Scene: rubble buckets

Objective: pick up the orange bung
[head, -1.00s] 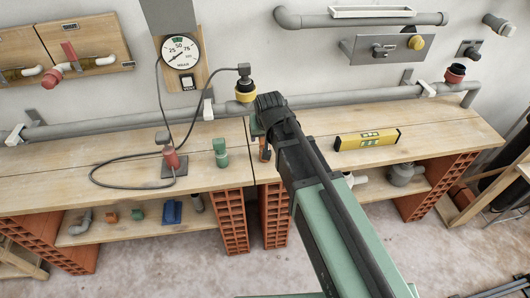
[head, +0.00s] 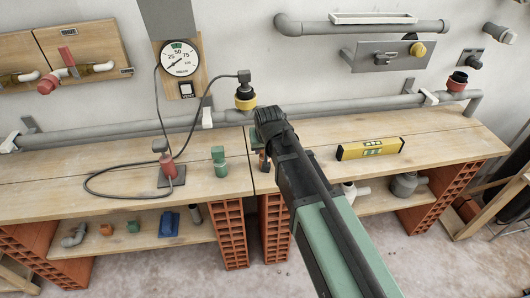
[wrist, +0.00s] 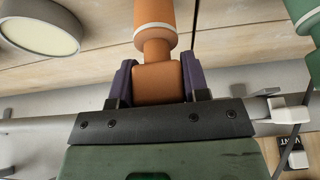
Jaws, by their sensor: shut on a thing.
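The orange bung (wrist: 157,82) is between the two dark purple fingers of my gripper (wrist: 155,84) in the wrist view. The fingers touch its narrow block-shaped end on both sides. Its wider body, with a pale band, runs out of the top of the picture. In the head view, my arm hides most of my gripper, and only a small orange-brown part of the bung (head: 263,161) shows beside it, over the bench. I cannot tell there whether the bung touches the bench top.
A green bung (head: 218,160) stands left of my gripper on the bench (head: 120,180). A red-handled device (head: 168,167) with a looping cable is farther left. A yellow spirit level (head: 369,149) lies to the right. A grey pipe (head: 350,108) runs along the wall behind.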

